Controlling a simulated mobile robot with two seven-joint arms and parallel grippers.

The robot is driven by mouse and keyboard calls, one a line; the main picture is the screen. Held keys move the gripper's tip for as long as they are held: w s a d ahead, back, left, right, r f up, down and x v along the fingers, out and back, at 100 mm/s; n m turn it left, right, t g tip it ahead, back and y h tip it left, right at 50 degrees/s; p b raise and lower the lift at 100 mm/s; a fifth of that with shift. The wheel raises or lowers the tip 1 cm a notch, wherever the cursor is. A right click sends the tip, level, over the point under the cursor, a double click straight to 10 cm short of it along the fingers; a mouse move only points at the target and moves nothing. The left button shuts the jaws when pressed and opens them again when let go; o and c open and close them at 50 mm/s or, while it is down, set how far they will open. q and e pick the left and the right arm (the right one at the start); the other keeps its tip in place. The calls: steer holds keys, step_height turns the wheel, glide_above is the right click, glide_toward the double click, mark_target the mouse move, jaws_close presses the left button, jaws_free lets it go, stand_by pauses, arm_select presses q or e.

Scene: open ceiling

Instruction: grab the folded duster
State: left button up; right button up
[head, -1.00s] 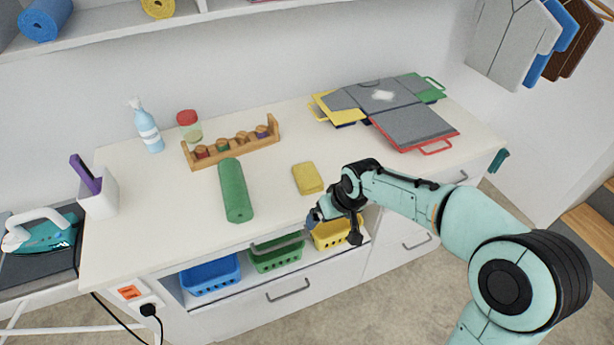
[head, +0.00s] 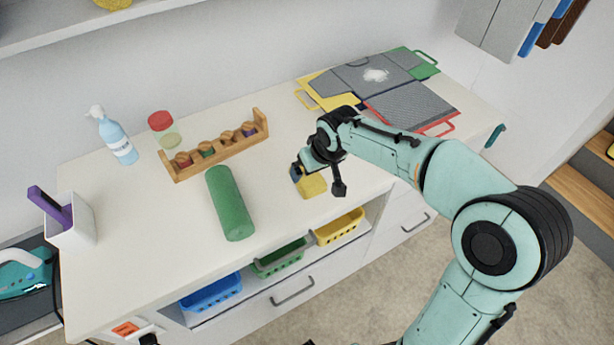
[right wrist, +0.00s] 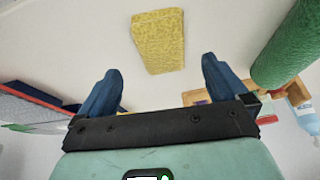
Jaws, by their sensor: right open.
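The folded duster (head: 312,187) is a small yellow cloth lying flat on the white worktop, partly hidden by my right gripper in the head view. In the right wrist view the duster (right wrist: 158,40) lies ahead of the fingertips and between their lines, apart from them. My right gripper (head: 297,172) is over the worktop at the duster's far left side. Its two blue fingers are wide apart and empty in the right wrist view (right wrist: 162,78). My left gripper is not in view.
A green roll (head: 230,203) lies left of the duster, with a wooden rack of spools (head: 215,148) behind. Folded boards with coloured handles (head: 405,105) lie at the back right. A spray bottle (head: 118,140) stands at the left.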

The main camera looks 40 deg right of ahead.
mark_target(308, 178)
steer(key=shift+x, duration=1.05)
steer(key=x, duration=0.5)
steer(key=shift+w+a+f, duration=0.1)
steer(key=shift+w, duration=0.1)
steer(key=c, duration=1)
